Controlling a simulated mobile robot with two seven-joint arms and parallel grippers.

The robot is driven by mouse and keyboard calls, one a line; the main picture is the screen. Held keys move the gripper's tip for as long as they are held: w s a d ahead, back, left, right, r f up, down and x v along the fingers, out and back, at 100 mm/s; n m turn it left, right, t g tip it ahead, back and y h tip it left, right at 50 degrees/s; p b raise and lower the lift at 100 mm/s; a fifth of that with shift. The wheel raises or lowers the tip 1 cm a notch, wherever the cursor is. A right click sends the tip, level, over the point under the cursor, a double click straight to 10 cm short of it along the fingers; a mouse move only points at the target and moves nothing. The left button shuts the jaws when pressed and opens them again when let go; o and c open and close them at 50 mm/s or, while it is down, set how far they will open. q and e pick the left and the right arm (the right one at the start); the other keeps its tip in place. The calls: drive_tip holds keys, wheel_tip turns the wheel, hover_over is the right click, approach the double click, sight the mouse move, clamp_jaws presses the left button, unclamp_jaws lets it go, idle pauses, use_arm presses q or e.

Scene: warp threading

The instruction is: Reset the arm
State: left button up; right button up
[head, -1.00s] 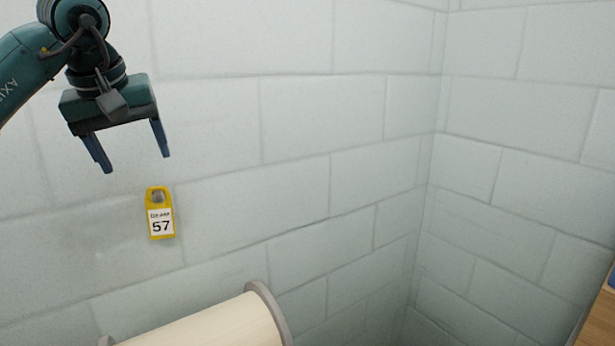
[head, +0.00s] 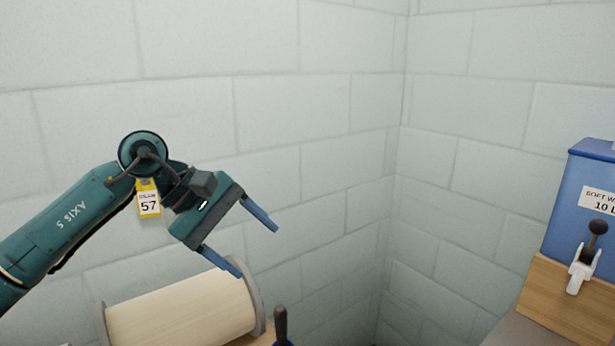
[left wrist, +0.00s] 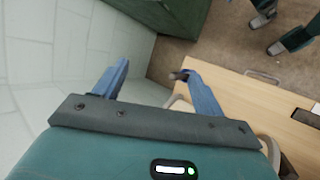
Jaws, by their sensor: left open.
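My left arm comes in from the left in the head view. Its gripper (head: 257,242) is open and empty, tilted down to the right, above and beside a cream-coloured roll (head: 180,312) with grey end flanges. In the left wrist view the two blue fingers of the left gripper (left wrist: 158,82) are spread wide with nothing between them. My right gripper is in neither view.
A yellow tag marked 57 (head: 149,200) hangs on the pale block wall behind my arm. A blue container (head: 580,215) with a tap stands on a wooden surface at the right. A dark handle (head: 281,324) sticks up by the roll. The wrist view shows a wooden tabletop (left wrist: 245,105).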

use_arm(q)
drive_tip(key=s+d+f+n+t+h, duration=0.1)
drive_tip(key=s+d+f+n+h, duration=0.15)
drive_tip(key=d+n+h, duration=0.45)
drive_tip(key=s+d+f+n+h, duration=0.2)
drive_tip(key=s+d+n+h, duration=0.15)
drive_tip(key=n+h, duration=0.4)
drive_tip(key=s+a+f+n+t+y, duration=0.1)
drive_tip(key=a+f+n+t+y, duration=0.35)
drive_tip(key=n, duration=0.75)
drive_tip(key=a+f+n+t+y, duration=0.2)
drive_tip(key=f+n+t+y, duration=0.4)
drive_tip(key=n, duration=0.6)
drive_tip(key=s+a+f+n+t+y, duration=0.1)
drive_tip(key=a+f+n+t+y, duration=0.5)
drive_tip(key=n, duration=0.5)
drive_tip(key=s+a+f+n+g+y, duration=0.2)
drive_tip(key=s+f+n+g, duration=0.6)
drive_tip(key=s+f+n, duration=0.4)
wheel_tip(320, 180, down, 5)
drive_tip(key=shift+s+a+y, duration=0.4)
drive_tip(key=shift+s+y, duration=0.1)
drive_tip(key=shift+s, duration=0.2)
idle(0.5)
